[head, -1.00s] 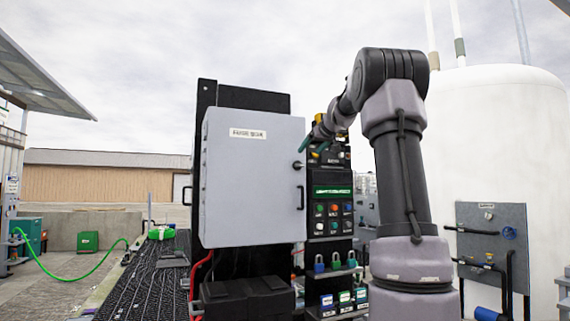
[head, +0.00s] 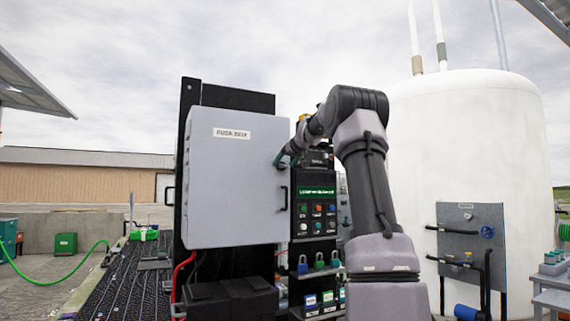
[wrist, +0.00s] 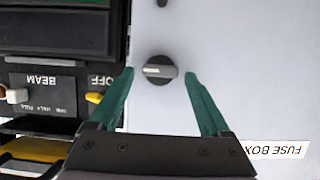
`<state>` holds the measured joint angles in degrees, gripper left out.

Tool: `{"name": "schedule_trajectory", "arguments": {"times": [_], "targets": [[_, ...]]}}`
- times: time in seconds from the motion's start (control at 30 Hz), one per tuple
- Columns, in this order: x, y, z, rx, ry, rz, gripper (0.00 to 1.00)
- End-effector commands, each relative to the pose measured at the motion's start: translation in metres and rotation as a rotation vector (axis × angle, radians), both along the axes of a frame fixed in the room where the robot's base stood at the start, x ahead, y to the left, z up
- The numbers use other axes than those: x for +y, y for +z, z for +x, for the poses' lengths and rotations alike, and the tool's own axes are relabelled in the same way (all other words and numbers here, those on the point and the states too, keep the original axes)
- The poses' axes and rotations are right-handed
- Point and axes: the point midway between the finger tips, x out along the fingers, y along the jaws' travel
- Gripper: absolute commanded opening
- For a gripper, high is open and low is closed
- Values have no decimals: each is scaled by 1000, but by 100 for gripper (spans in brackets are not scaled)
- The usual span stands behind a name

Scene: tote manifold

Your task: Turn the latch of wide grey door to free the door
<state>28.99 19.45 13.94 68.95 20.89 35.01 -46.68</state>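The wide grey door (head: 225,185) is the front of the box labelled FUSE BOX, and it looks shut. Its latch, a round dark knob with a pale grey bar (wrist: 157,71), shows in the wrist view with the bar lying about level. My gripper (wrist: 160,76) is open, its two green fingers on either side of the knob with gaps between. I cannot tell how far the tips are from the door. In the head view my gripper (head: 280,158) is at the door's upper right edge and hides the latch. The black door handle (head: 284,198) is below it.
A black panel with coloured buttons (head: 317,210) stands just right of the door. In the wrist view a panel with BEAM and OFF labels (wrist: 50,85) lies left of the fingers. Black boxes (head: 232,298) sit below the door. A white tank (head: 470,140) stands at right.

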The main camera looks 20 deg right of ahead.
Motion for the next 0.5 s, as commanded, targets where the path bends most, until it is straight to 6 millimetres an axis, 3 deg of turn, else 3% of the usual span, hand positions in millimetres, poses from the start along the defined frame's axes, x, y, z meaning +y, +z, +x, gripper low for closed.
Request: {"name": "schedule_trajectory", "arguments": {"times": [0.03,0.1,0.2,0.5], "targets": [[0,0,0,0,0,0,58],[0,0,0,0,0,0,31],[0,0,0,0,0,0,0],[-1,0,0,1,-1,39,0]]}}
